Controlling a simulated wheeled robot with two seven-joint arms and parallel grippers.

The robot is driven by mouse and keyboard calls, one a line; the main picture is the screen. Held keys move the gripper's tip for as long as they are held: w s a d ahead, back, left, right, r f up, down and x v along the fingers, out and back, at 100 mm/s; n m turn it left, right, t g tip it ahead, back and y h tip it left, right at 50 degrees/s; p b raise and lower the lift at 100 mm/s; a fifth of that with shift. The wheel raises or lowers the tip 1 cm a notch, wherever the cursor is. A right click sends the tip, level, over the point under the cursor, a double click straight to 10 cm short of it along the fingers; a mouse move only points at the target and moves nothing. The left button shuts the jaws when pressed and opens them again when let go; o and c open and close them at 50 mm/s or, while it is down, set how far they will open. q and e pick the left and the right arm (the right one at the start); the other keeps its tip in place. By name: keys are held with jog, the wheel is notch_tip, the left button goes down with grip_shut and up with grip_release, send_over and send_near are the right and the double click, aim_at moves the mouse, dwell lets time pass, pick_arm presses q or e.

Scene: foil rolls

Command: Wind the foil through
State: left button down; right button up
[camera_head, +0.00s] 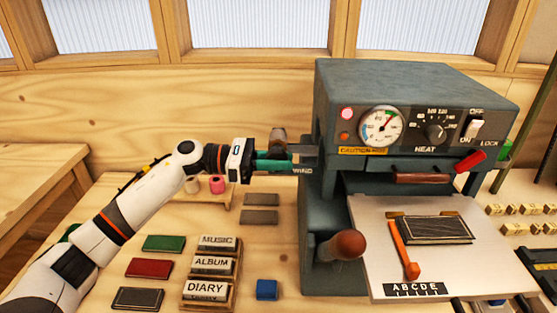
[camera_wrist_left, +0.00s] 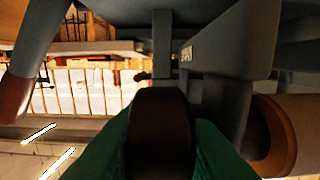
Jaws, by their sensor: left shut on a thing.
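The dark grey foil machine (camera_head: 330,200) stands at right with a gauge, a heat dial and a WIND label (camera_head: 302,171) on its left side. My left gripper (camera_head: 284,160) is beside that label, its green fingers shut on the dark winding knob. In the left wrist view the rounded knob (camera_wrist_left: 162,135) sits between the green fingers, in front of a grey arm (camera_wrist_left: 163,45). A brown roll (camera_wrist_left: 280,135) shows at the right of that view. In the head view a brownish rounded end (camera_head: 278,136) rises just behind the fingers. My right gripper is out of view.
A brown-knobbed lever (camera_head: 348,244) juts from the machine's front. A dark book cover (camera_head: 433,230) lies on its pale plate (camera_head: 375,270). Type blocks (camera_head: 207,263), coloured covers (camera_head: 150,267) and a blue block (camera_head: 266,289) cover the bench at front left. Small spools (camera_head: 217,185) stand behind.

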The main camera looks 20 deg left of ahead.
pick_arm(q)
jog(key=shift+r, duration=0.1)
jog(key=g+y+p, duration=0.1)
jog(key=y+p, duration=0.2)
jog(key=y, duration=0.1)
jog(key=shift+r+y, duration=0.15)
jog(key=shift+y, duration=0.15)
jog(key=y+p, duration=0.1)
jog(key=y, duration=0.1)
jog(key=g+y+p, duration=0.1)
jog(key=y, duration=0.1)
jog(key=shift+a+g+p, duration=0.1)
jog(key=shift+g+p, duration=0.2)
jog(key=shift+p, duration=0.1)
jog(key=y, duration=0.2)
jog(key=g+y+p, duration=0.1)
jog(key=y, duration=0.1)
jog(key=shift+f+y, duration=0.2)
jog(key=shift+y, duration=0.1)
jog(key=g+y, duration=0.1)
jog(key=y, duration=0.1)
jog(key=y+p, duration=0.1)
jog(key=y, duration=0.2)
jog(key=shift+a+f+g+y, duration=0.15)
jog(key=shift+g+y, duration=0.15)
jog(key=shift+g, duration=0.1)
jog(key=shift+s, duration=0.1)
